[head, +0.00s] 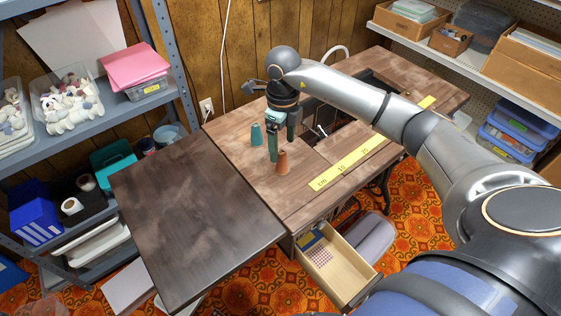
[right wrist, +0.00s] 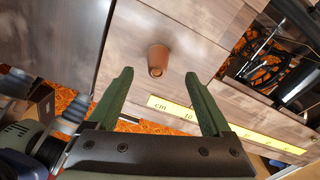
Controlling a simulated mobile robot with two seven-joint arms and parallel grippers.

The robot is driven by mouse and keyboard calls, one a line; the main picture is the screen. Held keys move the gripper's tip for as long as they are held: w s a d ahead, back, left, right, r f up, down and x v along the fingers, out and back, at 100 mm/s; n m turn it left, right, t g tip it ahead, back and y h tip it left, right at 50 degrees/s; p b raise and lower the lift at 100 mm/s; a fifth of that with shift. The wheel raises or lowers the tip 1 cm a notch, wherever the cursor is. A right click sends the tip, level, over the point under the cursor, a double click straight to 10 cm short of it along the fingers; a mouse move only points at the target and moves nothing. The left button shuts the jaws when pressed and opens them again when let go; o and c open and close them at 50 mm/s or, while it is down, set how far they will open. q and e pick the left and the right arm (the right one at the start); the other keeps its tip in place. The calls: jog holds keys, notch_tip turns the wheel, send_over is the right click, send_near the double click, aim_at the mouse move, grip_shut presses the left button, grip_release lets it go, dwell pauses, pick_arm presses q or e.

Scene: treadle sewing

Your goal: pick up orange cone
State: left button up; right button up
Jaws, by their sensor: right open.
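The orange cone (head: 282,162) stands upright on the brown sewing table, left of the yellow ruler strip. It also shows in the right wrist view (right wrist: 158,60), just beyond the fingertips and roughly centred between them. My right gripper (head: 282,148) is open and empty, pointing down close to the cone. Its two green fingers show spread in the right wrist view (right wrist: 159,74). I cannot tell whether a finger touches the cone. My left gripper is not in view.
A teal cone (head: 256,134) stands close by, behind and left of the orange one. The yellow ruler strip (head: 352,164) lies to the right. The table has an opening with machine parts behind. An open drawer (head: 336,262) juts out below. The left leaf (head: 195,215) is bare.

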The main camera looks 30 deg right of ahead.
aim_at(282, 159)
notch_tip(282, 159, down, 6)
jog(key=shift+a, duration=0.15)
grip_shut()
dwell(0.8)
